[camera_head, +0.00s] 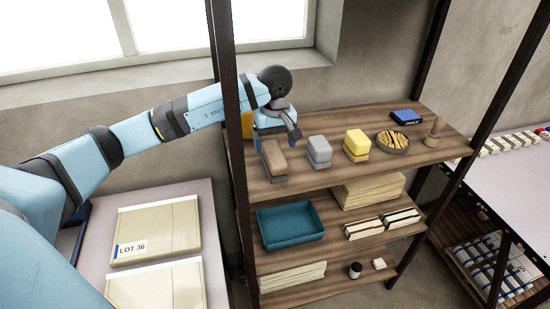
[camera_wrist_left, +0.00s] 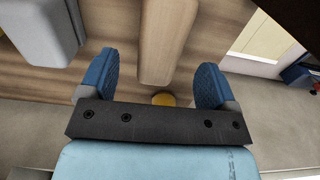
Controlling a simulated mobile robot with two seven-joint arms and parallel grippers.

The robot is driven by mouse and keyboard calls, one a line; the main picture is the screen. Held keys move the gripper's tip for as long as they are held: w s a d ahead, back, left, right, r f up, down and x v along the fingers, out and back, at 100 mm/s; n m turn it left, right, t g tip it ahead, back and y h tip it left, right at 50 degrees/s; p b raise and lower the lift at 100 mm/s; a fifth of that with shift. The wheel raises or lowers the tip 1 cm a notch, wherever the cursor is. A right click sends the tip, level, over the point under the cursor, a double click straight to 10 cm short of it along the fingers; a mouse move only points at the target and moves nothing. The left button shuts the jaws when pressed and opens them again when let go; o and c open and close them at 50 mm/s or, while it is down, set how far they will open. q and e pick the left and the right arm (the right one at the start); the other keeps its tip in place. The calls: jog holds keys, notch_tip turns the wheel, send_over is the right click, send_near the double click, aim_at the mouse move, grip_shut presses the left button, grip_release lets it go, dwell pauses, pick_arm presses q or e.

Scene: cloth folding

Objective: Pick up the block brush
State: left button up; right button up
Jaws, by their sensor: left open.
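In the left wrist view the block brush (camera_wrist_left: 168,40) reaches from the top edge to between the two blue fingers of my left gripper (camera_wrist_left: 153,80). Gaps show on both sides, and I see no finger touching it. How deep it sits between them I cannot tell. My right gripper is not in view.
A yellow item (camera_head: 247,125) is partly hidden behind my gripper. A dark shelf post (camera_head: 233,130) stands close at the left.

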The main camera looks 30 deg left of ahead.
aim_at(274, 152)
pick_arm(q)
notch_tip(274, 152, down, 6)
jog(key=shift+a+r+p, duration=0.15)
jog(key=shift+p, duration=0.75)
jog(key=c, duration=1.1)
